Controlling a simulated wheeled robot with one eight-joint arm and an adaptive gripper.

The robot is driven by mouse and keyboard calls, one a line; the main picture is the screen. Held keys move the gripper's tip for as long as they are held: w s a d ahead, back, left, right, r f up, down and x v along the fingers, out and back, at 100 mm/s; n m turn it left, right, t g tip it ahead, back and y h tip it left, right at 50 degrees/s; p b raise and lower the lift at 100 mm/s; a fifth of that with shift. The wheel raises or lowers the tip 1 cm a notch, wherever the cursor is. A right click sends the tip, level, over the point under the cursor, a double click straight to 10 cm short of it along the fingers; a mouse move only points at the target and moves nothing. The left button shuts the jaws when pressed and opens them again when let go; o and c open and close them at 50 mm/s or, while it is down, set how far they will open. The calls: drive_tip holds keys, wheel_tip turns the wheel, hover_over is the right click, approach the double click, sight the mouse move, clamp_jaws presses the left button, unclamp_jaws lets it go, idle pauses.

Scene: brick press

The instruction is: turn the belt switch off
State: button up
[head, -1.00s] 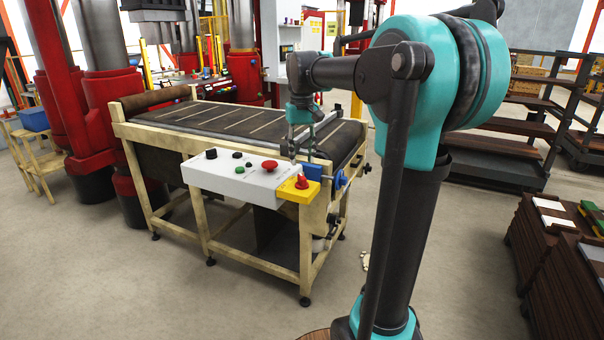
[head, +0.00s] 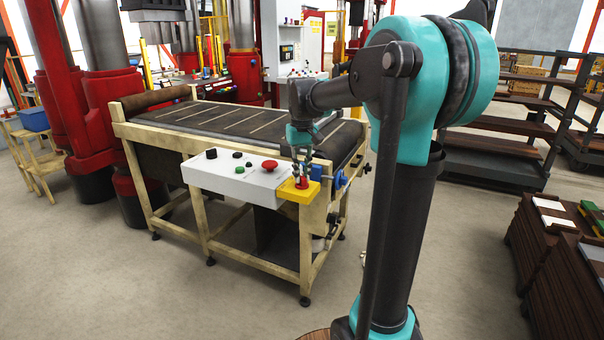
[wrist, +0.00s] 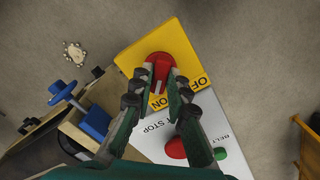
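The belt switch is a red rotary knob (wrist: 158,68) on a yellow plate (wrist: 140,47) lettered OFF and ON. In the wrist view the white mark on the knob points toward the ON lettering. My gripper (wrist: 161,73) is over the knob, with one finger on each side of it. The fingers are apart; whether they touch the knob I cannot tell. In the head view the red knob (head: 302,182) shows below my gripper (head: 301,170), on the yellow box (head: 299,194) at the right end of the control panel.
The white panel (head: 230,177) carries a red mushroom button (head: 270,164), a green button (head: 239,170) and black knobs. A blue part (head: 341,180) sits at the conveyor frame's corner. The conveyor belt (head: 238,118) lies behind. Floor in front is clear.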

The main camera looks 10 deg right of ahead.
clamp_jaws()
drive_tip(key=shift+n, duration=0.3)
drive_tip(key=n, duration=0.2)
drive_tip(key=shift+n, duration=0.3)
drive_tip(key=n, duration=1.4)
drive_tip(key=shift+n, duration=0.3)
